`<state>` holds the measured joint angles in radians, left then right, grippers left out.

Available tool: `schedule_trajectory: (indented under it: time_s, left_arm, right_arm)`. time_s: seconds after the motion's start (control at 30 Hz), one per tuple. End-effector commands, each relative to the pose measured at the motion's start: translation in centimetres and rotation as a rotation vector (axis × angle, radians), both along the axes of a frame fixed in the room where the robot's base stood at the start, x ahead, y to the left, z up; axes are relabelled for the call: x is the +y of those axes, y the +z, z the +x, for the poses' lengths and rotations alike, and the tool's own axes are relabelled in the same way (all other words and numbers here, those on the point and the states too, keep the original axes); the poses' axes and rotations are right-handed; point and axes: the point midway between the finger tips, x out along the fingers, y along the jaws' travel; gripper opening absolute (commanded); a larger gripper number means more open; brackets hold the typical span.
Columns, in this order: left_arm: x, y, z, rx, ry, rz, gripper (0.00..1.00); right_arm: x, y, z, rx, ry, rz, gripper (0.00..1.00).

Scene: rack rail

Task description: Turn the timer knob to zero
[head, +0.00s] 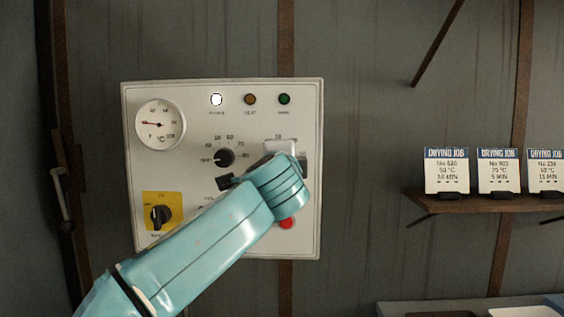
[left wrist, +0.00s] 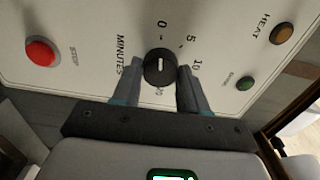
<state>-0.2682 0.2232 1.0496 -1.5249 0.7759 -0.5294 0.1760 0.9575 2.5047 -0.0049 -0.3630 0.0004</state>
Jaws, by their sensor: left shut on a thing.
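The timer knob (left wrist: 160,68) is black and round with a white mark, on the white panel (head: 225,241). In the left wrist view, its scale shows 0, 5 and 10, with the word MINUTES beside it. My left gripper (left wrist: 160,72) is shut on the knob, one finger on each side. In the head view my teal left arm hides the knob and fingertips. My right gripper is in neither view.
The panel also carries a dial gauge (head: 160,124), a temperature knob (head: 225,157), a selector on a yellow plate (head: 174,200), a red stop button (head: 286,223), and a lit white lamp (head: 216,99) beside amber and green ones. A shelf (head: 470,205) with job cards stands right.

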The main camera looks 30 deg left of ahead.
Motion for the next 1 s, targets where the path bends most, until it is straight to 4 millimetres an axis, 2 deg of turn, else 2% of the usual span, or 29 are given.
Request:
schedule_trajectory:
  time_s: [0.17,0.2,0.23,0.27,0.53,0.67,0.77,1.0]
  left_arm:
    - [0.0,0.0,0.0,-0.002,-0.001,-0.003,0.12]
    - [0.0,0.0,0.0,-0.002,-0.001,-0.003,0.56]
    - [0.0,0.0,0.0,-0.002,-0.001,-0.003,0.66]
    - [0.0,0.0,0.0,-0.001,-0.001,-0.002,0.69]
    - [0.0,0.0,-0.1,-0.001,-0.001,0.001,0.69]
    - [-0.6,-0.1,-1.0,-0.002,-0.002,0.0,0.69]
    - [-1.6,-0.3,-2.6,-0.004,-0.004,-0.001,0.69]
    - [-5.1,-0.2,-8.1,-0.004,-0.007,-0.001,0.69]
  right_arm:
    - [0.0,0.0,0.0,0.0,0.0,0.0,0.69]
    - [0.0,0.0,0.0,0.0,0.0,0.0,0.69]
    - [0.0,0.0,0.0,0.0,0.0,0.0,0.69]
    - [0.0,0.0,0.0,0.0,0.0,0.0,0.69]
    - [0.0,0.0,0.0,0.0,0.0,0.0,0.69]
    - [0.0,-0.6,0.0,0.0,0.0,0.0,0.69]
    - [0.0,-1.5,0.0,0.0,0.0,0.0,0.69]
    - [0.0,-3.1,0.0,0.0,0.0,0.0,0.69]
